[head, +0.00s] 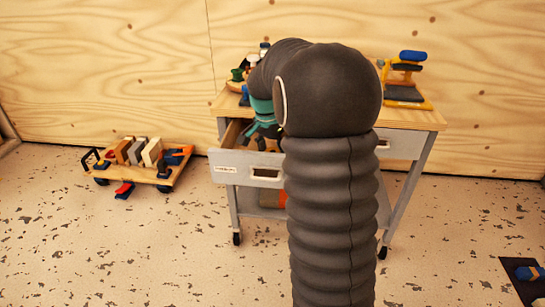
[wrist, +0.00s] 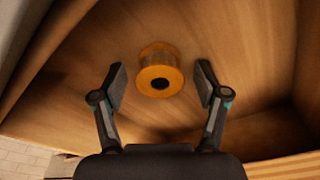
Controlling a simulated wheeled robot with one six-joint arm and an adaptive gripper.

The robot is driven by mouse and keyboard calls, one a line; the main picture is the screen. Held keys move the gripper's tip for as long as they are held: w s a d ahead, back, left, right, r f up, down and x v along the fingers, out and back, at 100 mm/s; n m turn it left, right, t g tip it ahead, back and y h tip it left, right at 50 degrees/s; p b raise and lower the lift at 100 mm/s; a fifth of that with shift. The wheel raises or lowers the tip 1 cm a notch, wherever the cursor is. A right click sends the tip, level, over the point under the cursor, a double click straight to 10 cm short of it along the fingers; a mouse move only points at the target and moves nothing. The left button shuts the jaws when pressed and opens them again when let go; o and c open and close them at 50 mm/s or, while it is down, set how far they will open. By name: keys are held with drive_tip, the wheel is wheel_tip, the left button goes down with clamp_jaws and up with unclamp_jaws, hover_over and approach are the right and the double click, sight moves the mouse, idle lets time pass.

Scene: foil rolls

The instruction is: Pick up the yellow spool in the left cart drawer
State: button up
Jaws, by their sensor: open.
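The yellow spool (wrist: 160,72) shows in the wrist view, lying inside the wooden drawer (wrist: 225,50) with its round end and dark centre hole towards me. My gripper (wrist: 160,85) is open, with one finger on each side of the spool and gaps between the fingers and the spool. In the head view the left cart drawer (head: 228,170) is pulled out, and my gripper (head: 264,128) is over it, partly hidden by my arm.
The cart top (head: 415,116) holds a yellow rack (head: 405,92) at right and several small items at left. A low wheeled dolly (head: 160,177) with blocks stands on the floor at left. A dark mat (head: 522,272) lies at lower right. Drawer walls surround my gripper.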

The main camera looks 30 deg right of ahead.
drive_tip(key=c, duration=1.2)
drive_tip(key=shift+o, duration=0.2)
drive_tip(key=shift+r, duration=0.1)
